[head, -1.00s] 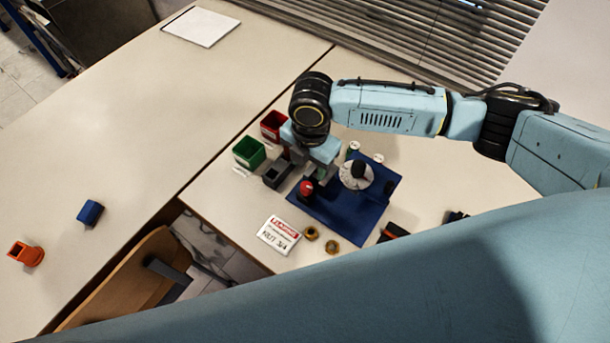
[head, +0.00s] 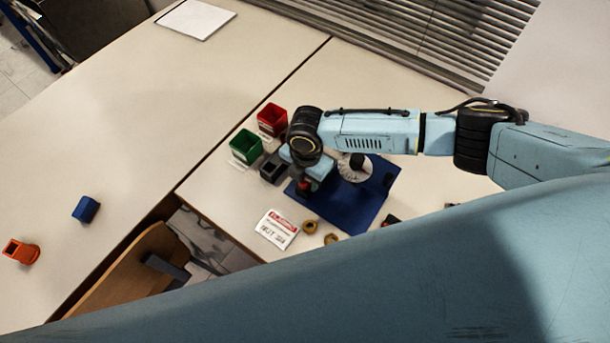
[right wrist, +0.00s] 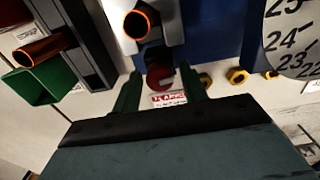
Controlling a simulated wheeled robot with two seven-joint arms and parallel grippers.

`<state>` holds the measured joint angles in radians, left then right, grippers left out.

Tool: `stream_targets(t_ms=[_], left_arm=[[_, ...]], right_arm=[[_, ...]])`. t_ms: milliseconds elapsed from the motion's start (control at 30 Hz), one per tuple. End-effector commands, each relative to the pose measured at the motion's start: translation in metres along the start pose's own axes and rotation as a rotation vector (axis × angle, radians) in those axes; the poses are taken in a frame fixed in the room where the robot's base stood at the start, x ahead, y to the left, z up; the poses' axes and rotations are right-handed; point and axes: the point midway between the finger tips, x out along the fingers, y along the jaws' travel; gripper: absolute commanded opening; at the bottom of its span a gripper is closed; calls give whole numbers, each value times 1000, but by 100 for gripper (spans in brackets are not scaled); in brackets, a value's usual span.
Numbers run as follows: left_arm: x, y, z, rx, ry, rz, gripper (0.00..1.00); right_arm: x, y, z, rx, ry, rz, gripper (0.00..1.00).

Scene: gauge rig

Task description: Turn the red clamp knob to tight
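The red clamp knob (head: 304,187) stands at the left side of the blue base plate (head: 349,213), partly hidden under my right gripper (head: 306,182). In the right wrist view the knob (right wrist: 160,75) shows between the two dark green fingers of the right gripper (right wrist: 160,88). The fingers are apart, with a visible gap on each side of the knob, so the gripper is open. How far down they reach beside the knob is unclear. My left gripper is not in view.
A white dial (head: 353,174) stands on the plate, right of the knob. A red bin (head: 272,120), a green bin (head: 245,147) and a grey box (head: 272,169) stand to the left. A sign card (head: 277,229) and brass nuts (head: 310,227) lie in front.

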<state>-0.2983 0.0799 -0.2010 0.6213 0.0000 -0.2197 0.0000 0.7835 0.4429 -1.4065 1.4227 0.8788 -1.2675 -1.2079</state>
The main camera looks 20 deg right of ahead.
Motion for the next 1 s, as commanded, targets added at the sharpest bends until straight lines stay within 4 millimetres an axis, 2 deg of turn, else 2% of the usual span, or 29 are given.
stream_targets(t_ms=[33, 267, 300, 600, 967, 1000], left_arm=[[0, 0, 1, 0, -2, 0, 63], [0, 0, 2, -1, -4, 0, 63], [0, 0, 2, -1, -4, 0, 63], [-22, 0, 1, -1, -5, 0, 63], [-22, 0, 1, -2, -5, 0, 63], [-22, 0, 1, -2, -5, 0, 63]], right_arm=[[0, 0, 0, 0, 0, 0, 36], [0, 0, 0, 0, 0, 0, 6], [0, 0, 0, 1, 0, 0, 6], [-3, 0, -1, 141, 0, -1, 6], [0, 0, 0, 170, -3, 1, 6], [0, 0, 0, 170, -3, 1, 34]])
